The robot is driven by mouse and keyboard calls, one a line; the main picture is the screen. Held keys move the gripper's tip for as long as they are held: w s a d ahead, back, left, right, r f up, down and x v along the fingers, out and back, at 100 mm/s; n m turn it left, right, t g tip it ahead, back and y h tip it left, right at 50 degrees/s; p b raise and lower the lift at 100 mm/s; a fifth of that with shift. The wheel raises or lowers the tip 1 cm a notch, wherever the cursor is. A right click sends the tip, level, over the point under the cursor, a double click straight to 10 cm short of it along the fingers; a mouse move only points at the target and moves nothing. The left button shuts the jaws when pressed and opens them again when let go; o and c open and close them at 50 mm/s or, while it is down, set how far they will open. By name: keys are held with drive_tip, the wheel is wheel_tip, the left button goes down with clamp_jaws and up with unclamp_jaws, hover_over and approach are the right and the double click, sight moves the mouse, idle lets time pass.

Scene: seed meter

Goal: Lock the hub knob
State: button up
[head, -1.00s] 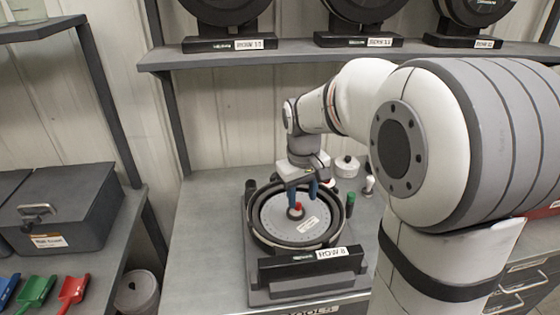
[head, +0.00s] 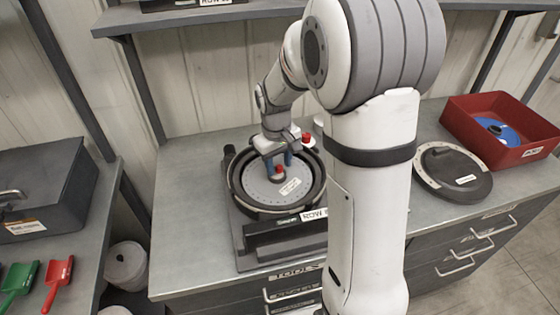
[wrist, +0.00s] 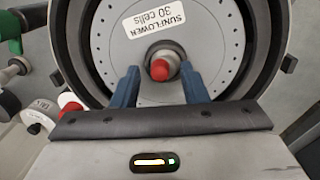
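The seed meter stands on the bench as a round black housing (head: 235,187) with a grey seed disc (head: 262,187) inside. The disc carries a white label reading "SUNFLOWER 30 cells" (wrist: 153,24). The hub knob, red-tipped with a grey base, is at the disc's centre (head: 279,169) and also shows in the wrist view (wrist: 160,69). My gripper (head: 278,161) is over the disc at the knob. In the wrist view its blue fingers (wrist: 160,82) are apart, one on each side of the knob, with gaps visible. I cannot tell the exact height of the fingertips.
A black round cover (head: 450,171) and a red bin (head: 498,133) with a blue disc inside lie to the right on the bench. A red-topped white item (head: 306,139) is behind the meter. My arm hides part of the bench. The bench's left front is clear.

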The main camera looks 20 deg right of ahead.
clamp_jaws()
drive_tip(key=shift+d, duration=0.15)
idle(0.4)
drive_tip(key=m+b, duration=0.1)
drive_tip(key=m, duration=0.3)
drive_tip(key=shift+f+m+b, duration=0.1)
drive_tip(key=shift+m+b, duration=0.2)
drive_tip(key=shift+m, duration=0.1)
drive_tip(key=m+b, duration=0.1)
drive_tip(key=m, duration=0.4)
drive_tip(key=shift+m+g, duration=0.3)
